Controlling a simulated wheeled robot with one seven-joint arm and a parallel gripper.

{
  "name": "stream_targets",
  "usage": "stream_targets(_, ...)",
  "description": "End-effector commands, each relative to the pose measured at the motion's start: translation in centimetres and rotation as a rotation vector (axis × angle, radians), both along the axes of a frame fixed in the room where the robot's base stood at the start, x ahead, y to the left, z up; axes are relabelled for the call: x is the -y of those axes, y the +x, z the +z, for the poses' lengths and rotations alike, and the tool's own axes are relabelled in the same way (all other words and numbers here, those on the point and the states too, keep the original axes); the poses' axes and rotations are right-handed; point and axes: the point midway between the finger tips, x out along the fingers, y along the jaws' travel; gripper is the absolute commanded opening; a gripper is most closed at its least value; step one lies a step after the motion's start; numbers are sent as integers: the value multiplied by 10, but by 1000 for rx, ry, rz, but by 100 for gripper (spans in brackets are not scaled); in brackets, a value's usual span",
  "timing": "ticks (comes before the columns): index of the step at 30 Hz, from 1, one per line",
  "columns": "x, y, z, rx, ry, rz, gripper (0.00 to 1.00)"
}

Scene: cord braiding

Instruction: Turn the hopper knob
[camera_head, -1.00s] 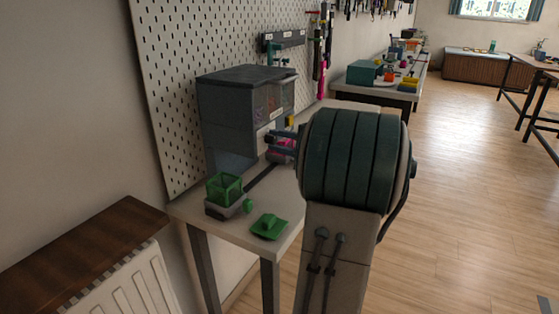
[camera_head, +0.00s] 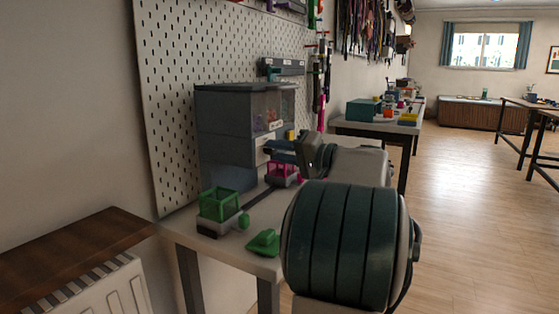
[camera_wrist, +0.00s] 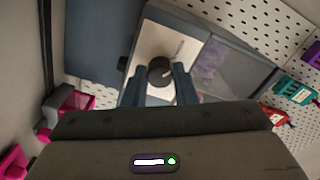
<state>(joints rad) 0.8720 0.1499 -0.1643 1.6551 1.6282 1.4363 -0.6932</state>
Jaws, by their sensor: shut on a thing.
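The hopper (camera_head: 225,130) is a dark grey box with a clear upper window, standing on the small table against the pegboard. In the wrist view its pale front panel (camera_wrist: 154,48) carries a round black knob (camera_wrist: 159,68) with a light pointer mark. My gripper (camera_wrist: 161,76) has one finger on each side of the knob and is shut on it. In the head view my gripper (camera_head: 278,150) is at the hopper's front, and my arm hides the knob there.
A magenta open-topped bin (camera_head: 284,172) stands below my gripper, also seen in the wrist view (camera_wrist: 76,102). A green bin (camera_head: 218,205) and a green lid-like piece (camera_head: 263,243) sit at the table's near end. A pegboard (camera_head: 165,100) rises behind.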

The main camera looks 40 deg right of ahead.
Motion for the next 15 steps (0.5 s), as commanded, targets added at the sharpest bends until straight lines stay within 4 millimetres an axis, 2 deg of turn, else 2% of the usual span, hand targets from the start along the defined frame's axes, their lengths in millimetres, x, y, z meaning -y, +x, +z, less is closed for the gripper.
stream_targets(14,0,0,-1,4,-15,1,2)
stream_targets(15,0,0,-1,5,-15,0,28)
